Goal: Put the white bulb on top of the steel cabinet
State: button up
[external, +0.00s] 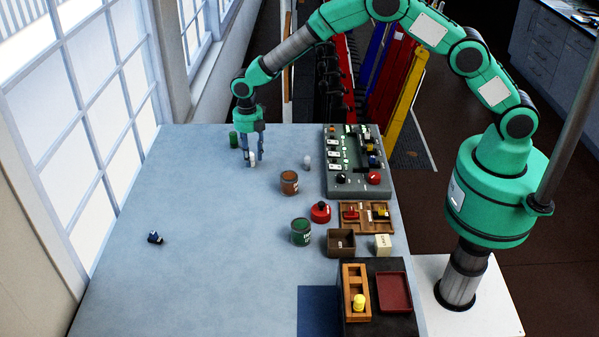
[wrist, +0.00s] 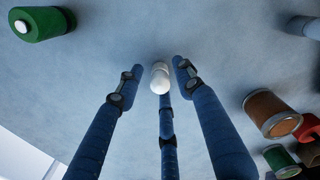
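A small white, rounded bulb-like piece (external: 252,160) stands on the blue-grey table at the far left. It also shows in the wrist view (wrist: 160,82), between the fingertips. My gripper (external: 254,158) points down around it; its blue fingers (wrist: 159,75) are spread, with gaps showing beside the piece. A second pale, bulb-like piece (external: 307,162) stands to the right, partly seen at the wrist view's upper right (wrist: 308,26). A grey drawer cabinet (external: 543,45) stands beyond the table at the upper right; I cannot tell for sure that it is the steel cabinet.
A green can (external: 233,140) is close to my gripper's left. A brown can (external: 289,183), green can (external: 300,232), red knobbed piece (external: 320,212) and grey control panel (external: 355,185) are to the right. A dark piece (external: 155,238) lies at left; the table's middle is clear.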

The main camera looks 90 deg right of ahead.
jog(key=shift+r, duration=0.15)
notch_tip(320, 180, up, 12)
dwell(0.8)
dwell(0.5)
